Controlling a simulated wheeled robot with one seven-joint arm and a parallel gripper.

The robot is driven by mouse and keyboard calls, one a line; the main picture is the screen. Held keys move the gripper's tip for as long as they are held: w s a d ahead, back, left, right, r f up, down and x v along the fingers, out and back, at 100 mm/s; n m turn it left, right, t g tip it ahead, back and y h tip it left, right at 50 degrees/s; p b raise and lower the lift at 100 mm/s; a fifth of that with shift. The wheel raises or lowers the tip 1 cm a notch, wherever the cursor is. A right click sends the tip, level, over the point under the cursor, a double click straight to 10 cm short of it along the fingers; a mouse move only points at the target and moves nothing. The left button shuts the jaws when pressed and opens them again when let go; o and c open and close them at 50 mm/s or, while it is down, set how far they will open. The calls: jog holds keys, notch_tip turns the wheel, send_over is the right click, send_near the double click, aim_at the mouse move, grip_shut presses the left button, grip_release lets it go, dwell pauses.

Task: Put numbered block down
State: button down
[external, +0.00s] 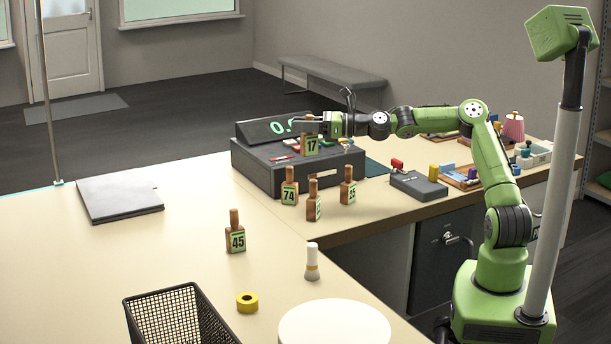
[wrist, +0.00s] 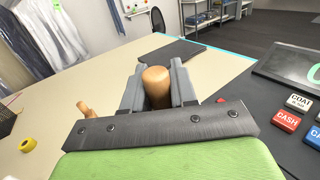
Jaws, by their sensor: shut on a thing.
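My gripper (external: 309,121) is shut on the wooden handle of numbered block 17 (external: 311,144) and holds it upright. In the external view the block appears in front of the cash register (external: 290,172), near its keys; I cannot tell whether it touches anything below. The wrist view shows the round handle (wrist: 156,84) between the fingers; the number is hidden there. Similar blocks stand on the counter: block 74 (external: 289,192), block 45 (external: 236,240), and two whose numbers I cannot read, one (external: 314,206) turned mostly edge-on and one (external: 348,191) to the right.
A dark flat pad (external: 118,197) lies on the counter (external: 180,240). A wire basket (external: 180,318), yellow tape roll (external: 247,302), brush (external: 312,262) and round white top (external: 335,328) are in front. A grey device (external: 418,186) sits right of the blocks. The counter between pad and block 45 is clear.

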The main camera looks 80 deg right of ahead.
jog(key=s+d+n+y+b, duration=0.1)
jog(key=s+d, duration=0.2)
jog(key=s, duration=0.7)
jog(key=s+d+y+b, duration=0.1)
jog(key=s+d, duration=0.1)
jog(key=s, duration=0.8)
notch_tip(320, 180, down, 16)
jog(key=b, duration=0.6)
jog(key=shift+w, duration=0.1)
jog(key=shift+r, duration=0.2)
jog(key=c, duration=1.2)
grip_release()
jog(key=shift+f, duration=0.1)
jog(key=shift+c, duration=0.2)
jog(key=o, duration=0.3)
jog(key=shift+o, duration=0.2)
